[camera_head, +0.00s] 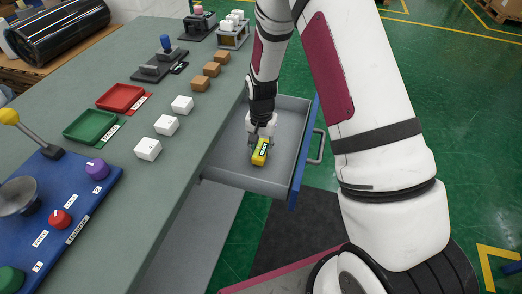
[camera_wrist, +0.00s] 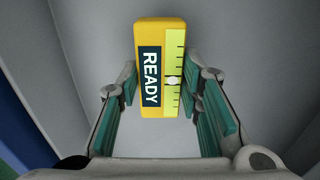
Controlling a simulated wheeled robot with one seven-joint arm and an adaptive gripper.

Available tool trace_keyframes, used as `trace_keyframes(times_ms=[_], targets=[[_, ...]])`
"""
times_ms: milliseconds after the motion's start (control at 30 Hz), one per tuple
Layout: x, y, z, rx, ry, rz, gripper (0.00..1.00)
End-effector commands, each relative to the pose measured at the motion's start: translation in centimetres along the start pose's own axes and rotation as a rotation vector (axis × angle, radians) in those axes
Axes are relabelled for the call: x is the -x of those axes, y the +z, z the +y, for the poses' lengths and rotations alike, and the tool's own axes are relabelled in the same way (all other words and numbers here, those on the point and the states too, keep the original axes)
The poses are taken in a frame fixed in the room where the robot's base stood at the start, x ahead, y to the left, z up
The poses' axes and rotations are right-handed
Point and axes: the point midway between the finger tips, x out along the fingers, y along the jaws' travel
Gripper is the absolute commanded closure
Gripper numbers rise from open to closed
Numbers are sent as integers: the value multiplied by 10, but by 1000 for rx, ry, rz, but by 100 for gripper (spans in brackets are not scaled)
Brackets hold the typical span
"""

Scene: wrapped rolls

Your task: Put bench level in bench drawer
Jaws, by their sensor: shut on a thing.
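The bench level is a small yellow block (camera_head: 260,152) with a dark "READY" label and a scale. In the wrist view the bench level (camera_wrist: 174,68) lies between the green finger pads of my gripper (camera_wrist: 163,105). In the head view my gripper (camera_head: 261,136) points down and is shut on the level, inside the outline of the open bench drawer (camera_head: 223,160). The drawer is grey inside with a blue front and a grey handle. I cannot tell whether the level touches the drawer floor.
The green-grey bench top (camera_head: 130,190) holds white blocks (camera_head: 166,125), brown blocks (camera_head: 211,69), a red tray (camera_head: 121,98), a green tray (camera_head: 90,124) and a blue control panel (camera_head: 60,215). The drawer around my gripper looks otherwise empty.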

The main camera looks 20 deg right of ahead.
Motion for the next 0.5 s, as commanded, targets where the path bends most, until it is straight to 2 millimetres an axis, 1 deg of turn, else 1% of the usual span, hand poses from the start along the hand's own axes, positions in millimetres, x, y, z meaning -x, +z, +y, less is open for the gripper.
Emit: trace_keyframes(times_ms=[33, 100, 367, 500], targets=[[-9, 0, 0, 0, 1, -2, 100], [-15, 0, 0, 0, 0, -1, 100], [-16, 0, 0, 0, -1, 0, 100], [-20, 0, 0, 0, 0, 0, 100]])
